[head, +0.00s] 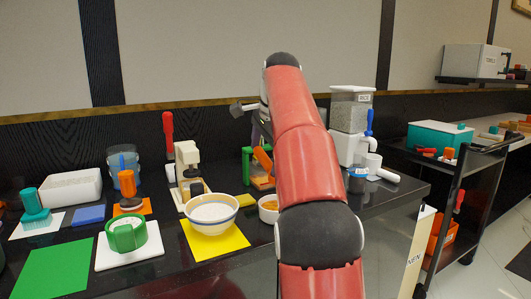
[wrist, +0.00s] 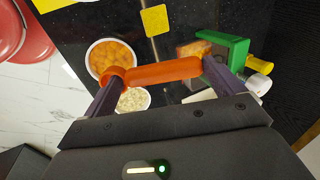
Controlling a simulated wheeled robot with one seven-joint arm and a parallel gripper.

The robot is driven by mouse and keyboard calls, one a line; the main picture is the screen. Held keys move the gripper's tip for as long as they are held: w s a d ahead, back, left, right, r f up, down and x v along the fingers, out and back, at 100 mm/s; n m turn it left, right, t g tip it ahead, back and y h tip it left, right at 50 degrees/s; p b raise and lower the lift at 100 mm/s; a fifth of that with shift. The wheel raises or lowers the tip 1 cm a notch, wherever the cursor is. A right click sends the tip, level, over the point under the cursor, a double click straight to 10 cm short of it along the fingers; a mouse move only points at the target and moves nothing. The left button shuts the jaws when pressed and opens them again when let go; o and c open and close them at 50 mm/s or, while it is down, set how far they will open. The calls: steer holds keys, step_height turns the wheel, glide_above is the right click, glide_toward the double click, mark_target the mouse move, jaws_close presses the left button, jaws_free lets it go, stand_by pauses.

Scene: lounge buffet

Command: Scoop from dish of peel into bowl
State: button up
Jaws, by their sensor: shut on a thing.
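In the wrist view my gripper (wrist: 160,72) is shut on an orange tool (wrist: 155,73), which spans the gap between its purple fingers. I cannot make out a scoop bowl on it. A round white dish of orange pieces (wrist: 89,58), which look like peel, lies just beyond the tool's left end. The dish also shows in the head view (head: 268,208), partly behind my arm. A white bowl with blue and yellow bands (head: 211,222) stands on a yellow mat (head: 231,245), left of the dish. My arm hides most of my gripper in the head view.
A green stand (wrist: 230,48) is right of the tool in the wrist view. A small dish of pale bits (wrist: 133,99) lies below the tool. A coffee machine (head: 188,167) stands behind the bowl; a grain dispenser (head: 350,112) is to the right.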

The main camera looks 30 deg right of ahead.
mark_target(271, 164)
steer(key=shift+s+f+t+b, duration=0.25)
steer(key=shift+f+t+b, duration=0.25)
steer(key=shift+b, duration=0.9)
steer(key=b, duration=0.1)
steer(key=f+t+b, duration=0.1)
steer(key=b, duration=0.1)
steer(key=shift+s+f, duration=0.1)
steer(key=shift+s, duration=0.2)
steer(key=f+t+b, duration=0.1)
steer(key=b, duration=0.3)
steer(key=shift+s, duration=0.3)
steer(key=shift+s+f+b, duration=0.25)
steer(key=shift+f+b, duration=0.4)
steer(key=shift+f, duration=0.2)
steer(key=shift+s+f+b, duration=0.2)
steer(key=shift+f+b, duration=0.4)
steer(key=shift+f, duration=0.2)
steer(key=shift+s+r+p, duration=0.1)
steer(key=shift+r+p, duration=0.35)
steer(key=shift+p, duration=0.25)
steer(key=shift+w+r+p, duration=0.15)
steer(key=shift+r+p, duration=0.55)
steer(key=shift+p, duration=0.15)
steer(key=shift+w+r+p, duration=0.1)
steer(key=shift+r+p, duration=0.55)
steer(key=shift+p, duration=0.2)
